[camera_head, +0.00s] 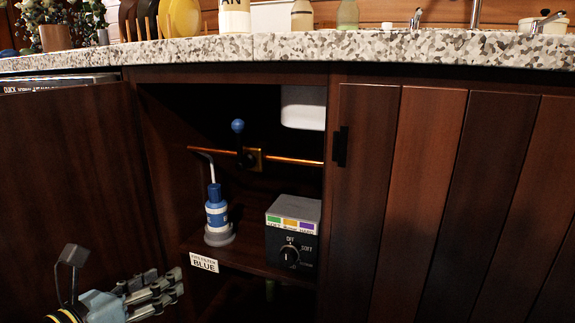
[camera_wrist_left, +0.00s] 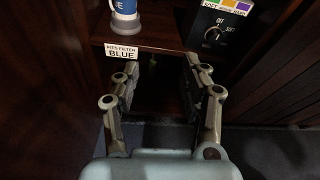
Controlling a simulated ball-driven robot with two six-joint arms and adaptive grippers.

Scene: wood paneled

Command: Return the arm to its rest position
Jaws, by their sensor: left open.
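My left gripper (camera_head: 158,288) is at the lower left of the head view, in front of the open cabinet and below its shelf level. In the left wrist view my left gripper (camera_wrist_left: 162,95) has its two fingers spread apart with nothing between them. My right gripper is in neither view.
The cabinet shelf (camera_head: 245,262) holds a blue and white filter bottle (camera_head: 216,215) and a dial box (camera_head: 292,232). A label (camera_head: 204,262) reads BLUE. A blue-knobbed valve (camera_head: 238,126) sits on a copper pipe (camera_head: 290,160). The open door (camera_head: 70,170) stands left; a granite counter (camera_head: 300,46) runs above.

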